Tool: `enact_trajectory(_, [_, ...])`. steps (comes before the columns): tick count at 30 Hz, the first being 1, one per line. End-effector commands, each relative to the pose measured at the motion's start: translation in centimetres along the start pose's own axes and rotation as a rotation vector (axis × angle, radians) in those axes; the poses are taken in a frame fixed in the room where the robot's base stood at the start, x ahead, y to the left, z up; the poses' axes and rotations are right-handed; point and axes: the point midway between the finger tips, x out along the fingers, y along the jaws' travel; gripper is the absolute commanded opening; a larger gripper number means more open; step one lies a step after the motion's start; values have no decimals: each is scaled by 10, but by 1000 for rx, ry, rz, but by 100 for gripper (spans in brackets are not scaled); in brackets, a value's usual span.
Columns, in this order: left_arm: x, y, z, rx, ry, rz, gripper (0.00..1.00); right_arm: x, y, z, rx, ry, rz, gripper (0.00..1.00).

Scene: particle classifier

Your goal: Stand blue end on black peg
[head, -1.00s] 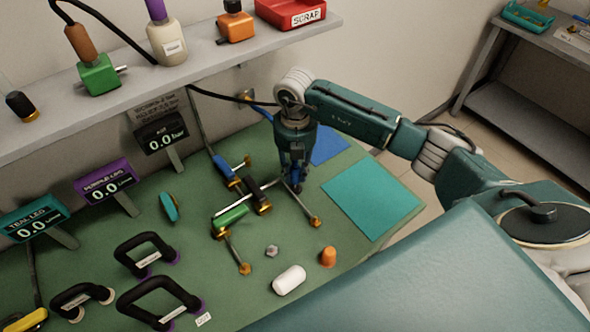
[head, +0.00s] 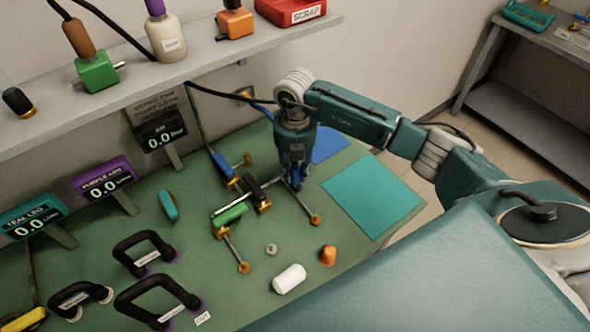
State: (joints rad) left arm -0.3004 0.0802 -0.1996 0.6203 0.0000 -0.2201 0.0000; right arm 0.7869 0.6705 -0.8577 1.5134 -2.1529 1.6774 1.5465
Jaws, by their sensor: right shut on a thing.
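My right gripper (head: 293,180) is lowered over the green bench at the right end of a small pipe assembly. It is shut; a small blue part shows between its fingers, mostly hidden by them. A black piece (head: 256,192) stands just left of the gripper, on the assembly. A blue piece with brass ends (head: 223,167) lies further left, and a green piece (head: 232,213) lies in front. I cannot tell which of these is the black peg, or whether the held part touches it. My left gripper is not in view.
A white cylinder (head: 289,279), an orange cone (head: 328,256) and a grey nut (head: 271,249) lie in front. A teal mat (head: 372,199) is at right. Black handles (head: 144,252) stand at left. A shelf (head: 170,78) overhangs the back.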

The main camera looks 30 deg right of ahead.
Motion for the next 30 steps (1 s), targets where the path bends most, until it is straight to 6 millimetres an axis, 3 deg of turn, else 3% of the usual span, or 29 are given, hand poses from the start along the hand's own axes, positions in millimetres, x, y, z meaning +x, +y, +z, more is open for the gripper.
enact_trajectory(29, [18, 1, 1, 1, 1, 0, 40, 26, 0, 0, 0, 0, 0, 0])
enact_trajectory(30, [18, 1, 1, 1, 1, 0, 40, 25, 0, 0, 0, 0, 1, 30])
